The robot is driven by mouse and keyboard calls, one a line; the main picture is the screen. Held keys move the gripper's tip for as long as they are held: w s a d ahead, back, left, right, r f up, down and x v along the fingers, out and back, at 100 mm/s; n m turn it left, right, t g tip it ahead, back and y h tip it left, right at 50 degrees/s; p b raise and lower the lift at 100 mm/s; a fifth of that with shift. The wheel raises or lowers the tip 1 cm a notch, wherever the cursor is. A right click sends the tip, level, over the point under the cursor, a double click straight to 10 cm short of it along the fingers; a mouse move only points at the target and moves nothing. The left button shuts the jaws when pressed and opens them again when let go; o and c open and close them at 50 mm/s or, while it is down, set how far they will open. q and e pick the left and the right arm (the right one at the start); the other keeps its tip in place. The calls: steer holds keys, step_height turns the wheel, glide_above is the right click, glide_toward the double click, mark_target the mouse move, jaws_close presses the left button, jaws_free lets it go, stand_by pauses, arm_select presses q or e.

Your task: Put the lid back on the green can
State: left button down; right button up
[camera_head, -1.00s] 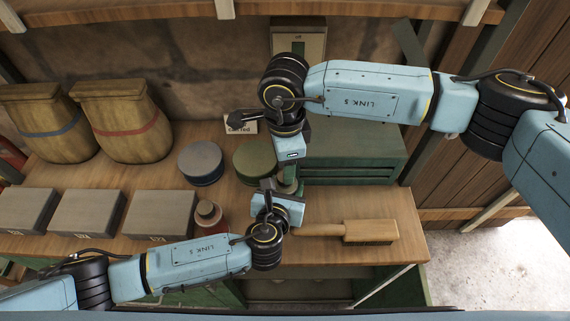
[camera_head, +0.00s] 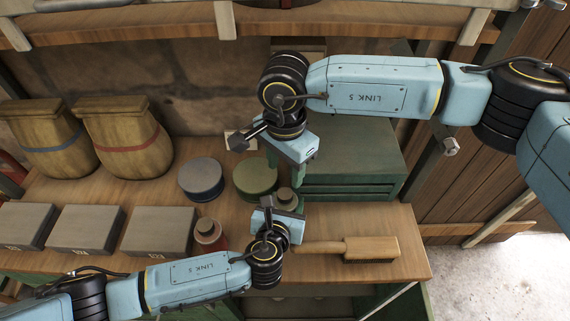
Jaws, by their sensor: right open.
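A wide round green can (camera_head: 255,174) stands on the workbench beside a similar blue can (camera_head: 201,178). Its top looks flat and olive green; I cannot tell whether that is a lid. My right gripper (camera_head: 284,172) is open, pointing down just right of the green can. A small jar with a grey top (camera_head: 287,199) stands below it, partly hidden by my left gripper (camera_head: 281,214). My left gripper is low, close in front of this jar. Its fingers are mostly hidden, so I cannot tell whether it holds the jar.
A brush (camera_head: 370,248) lies to the right. Several grey boxes (camera_head: 157,230) line the left front. Two sacks (camera_head: 125,138) and a green drawer cabinet (camera_head: 352,165) stand behind.

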mark_target(285, 194)
steer(key=shift+f, duration=0.1)
steer(key=shift+f, duration=3.95)
steer(key=shift+c, duration=0.4)
steer(key=c, duration=0.9)
steer(key=m, duration=0.5)
steer(key=shift+c, duration=0.2)
steer(key=o, duration=1.2)
step_height(285, 194, up, 12)
steer(key=shift+w+r, duration=0.1)
